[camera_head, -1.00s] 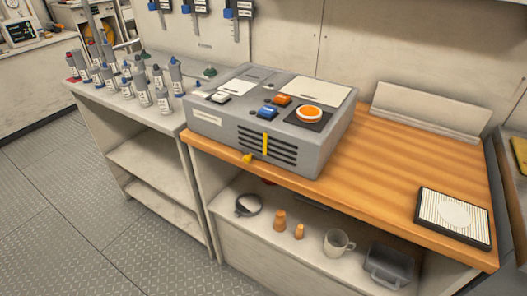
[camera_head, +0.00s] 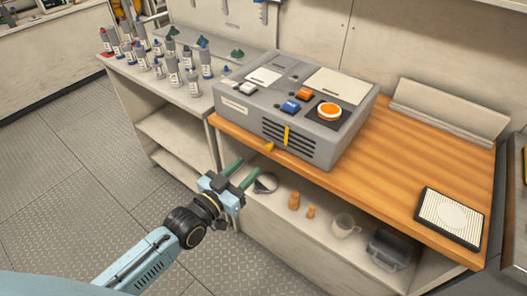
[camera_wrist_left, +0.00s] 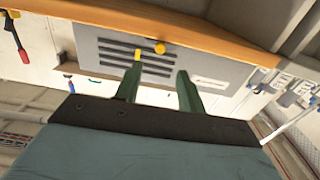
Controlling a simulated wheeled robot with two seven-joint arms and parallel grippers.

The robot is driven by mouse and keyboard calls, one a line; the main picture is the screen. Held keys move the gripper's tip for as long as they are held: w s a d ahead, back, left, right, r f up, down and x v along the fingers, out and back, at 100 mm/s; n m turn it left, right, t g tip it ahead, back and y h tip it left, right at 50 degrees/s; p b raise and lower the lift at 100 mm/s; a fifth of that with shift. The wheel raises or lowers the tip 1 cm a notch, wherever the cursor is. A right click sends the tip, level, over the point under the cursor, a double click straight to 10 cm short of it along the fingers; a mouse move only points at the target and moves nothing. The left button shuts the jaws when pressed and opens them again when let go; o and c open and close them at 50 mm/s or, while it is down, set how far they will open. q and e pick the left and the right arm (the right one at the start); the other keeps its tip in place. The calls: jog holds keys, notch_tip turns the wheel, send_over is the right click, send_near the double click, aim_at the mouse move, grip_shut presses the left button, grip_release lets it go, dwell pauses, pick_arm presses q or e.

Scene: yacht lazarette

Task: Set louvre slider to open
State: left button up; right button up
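A grey control box (camera_head: 230,98) stands on the wooden worktop. Its front face has a louvre of several dark slots (camera_head: 305,143) with a yellow slider (camera_head: 287,136) across them, right of the slots' left end. A yellow knob (camera_head: 269,147) sits lower left of it, near the worktop edge. My left gripper (camera_head: 238,170) is open and empty, in front of and below the box, apart from it. In the left wrist view, the louvre slots (camera_wrist_left: 122,52), yellow slider (camera_wrist_left: 137,56) and yellow knob (camera_wrist_left: 160,47) show beyond the spread green fingers (camera_wrist_left: 158,88). My right gripper is not in view.
The box top carries an orange round button (camera_head: 329,112), a blue switch (camera_head: 290,106) and an orange switch (camera_head: 304,94). Several bottles (camera_head: 174,73) stand at left. A mug (camera_head: 345,226) and grey bin (camera_head: 390,249) sit on the lower shelf. The worktop's right side is mostly clear.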

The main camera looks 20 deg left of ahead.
aim_at(267, 149)
pick_arm(q)
jog(key=b+x, duration=0.1)
jog(key=x, duration=0.7)
jog(key=shift+w+d, duration=0.1)
jog(key=shift+w, duration=0.1)
grip_shut()
